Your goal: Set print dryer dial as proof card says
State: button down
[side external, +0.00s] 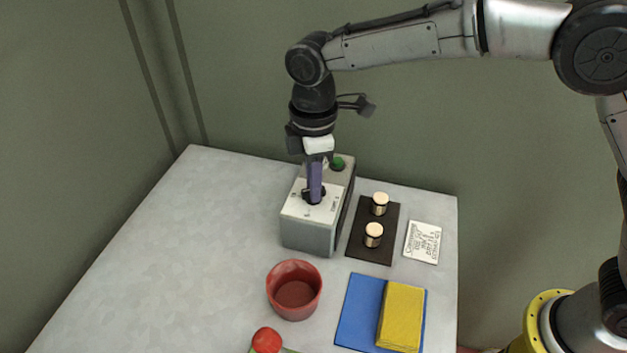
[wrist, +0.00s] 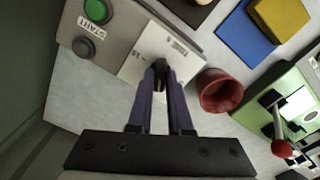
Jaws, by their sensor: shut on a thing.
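The print dryer (side external: 308,238) is a grey box with a pale top plate at the back of the table. Its black dial (wrist: 161,70) sits on that plate, partly hidden by the fingers. My gripper (wrist: 160,75) points down and is shut on the dial, one finger on each side. In the side view my gripper (side external: 314,190) stands over the front part of the box. A green button (wrist: 97,11) and a dark button lie beside a START label. The proof card (side external: 423,242) is white with handwriting, too small to read, at the right.
A dark tray (side external: 357,246) with two cork-topped cylinders stands right of the dryer. A red cup (side external: 294,292) stands in front. A blue mat (side external: 357,310) carries a yellow block (side external: 402,316). A green device (wrist: 257,123) with a red knob shows at right in the wrist view. The table's left is clear.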

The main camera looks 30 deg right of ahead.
jog(key=m, duration=0.7)
jog(key=shift+r, duration=0.1)
jog(key=m, duration=0.7)
jog(key=shift+m, duration=0.3)
jog(key=m, duration=0.4)
jog(key=shift+m, duration=0.3)
jog(key=m, duration=0.4)
jog(key=shift+m, duration=0.3)
jog(key=c, duration=0.8)
grip_release()
jog(key=shift+c, duration=0.2)
